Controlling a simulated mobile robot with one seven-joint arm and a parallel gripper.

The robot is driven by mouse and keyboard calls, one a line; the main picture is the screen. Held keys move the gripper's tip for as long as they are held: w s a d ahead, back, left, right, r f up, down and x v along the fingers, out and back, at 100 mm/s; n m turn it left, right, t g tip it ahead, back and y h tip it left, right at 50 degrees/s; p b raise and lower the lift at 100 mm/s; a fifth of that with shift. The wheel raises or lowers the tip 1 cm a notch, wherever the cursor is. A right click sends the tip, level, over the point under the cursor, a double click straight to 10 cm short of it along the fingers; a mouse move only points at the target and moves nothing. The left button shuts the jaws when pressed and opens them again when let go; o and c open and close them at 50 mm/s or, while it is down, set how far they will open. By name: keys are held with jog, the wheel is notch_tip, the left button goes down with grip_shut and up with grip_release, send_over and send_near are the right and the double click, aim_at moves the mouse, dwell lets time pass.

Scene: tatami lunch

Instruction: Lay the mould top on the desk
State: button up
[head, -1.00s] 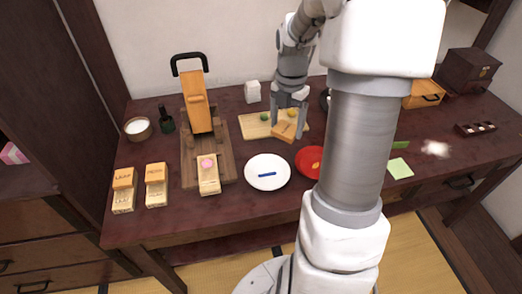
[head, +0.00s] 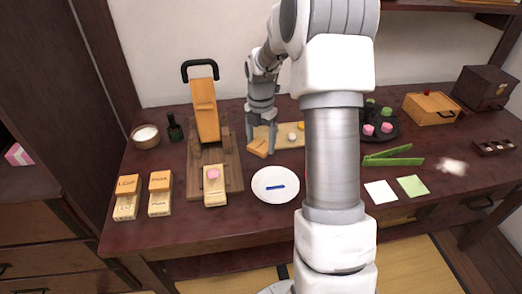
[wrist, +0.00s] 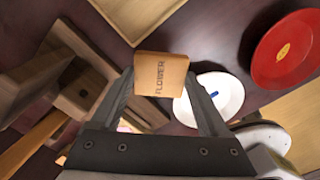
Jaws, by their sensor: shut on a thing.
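My gripper (head: 261,140) is shut on the mould top (head: 257,149), an orange-tan wooden block. In the wrist view the mould top (wrist: 160,76) reads "FLOWER" and sits between the two fingertips. It is held at the left end of the pale cutting board, in front of the wall side; its height above the desk (head: 255,222) is hard to tell. A pale mould base (head: 215,195) with a pink flower-shaped sweet (head: 213,174) on it stands to the left, at the front of the wooden press (head: 206,110).
Two lidded moulds, one marked LEAF (head: 127,198) and another (head: 160,193), stand at front left. A white plate (head: 262,195) with a blue stick lies right of the mould base. A cutting board (head: 288,143) is behind.

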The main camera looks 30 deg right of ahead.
aim_at(261, 145)
jog(key=shift+f+b, duration=0.35)
jog(key=shift+f, duration=1.15)
jog(key=shift+f, duration=0.1)
jog(key=shift+f, duration=0.5)
jog(key=o, duration=1.3)
jog(key=shift+o, duration=0.2)
jog(key=shift+r, duration=0.1)
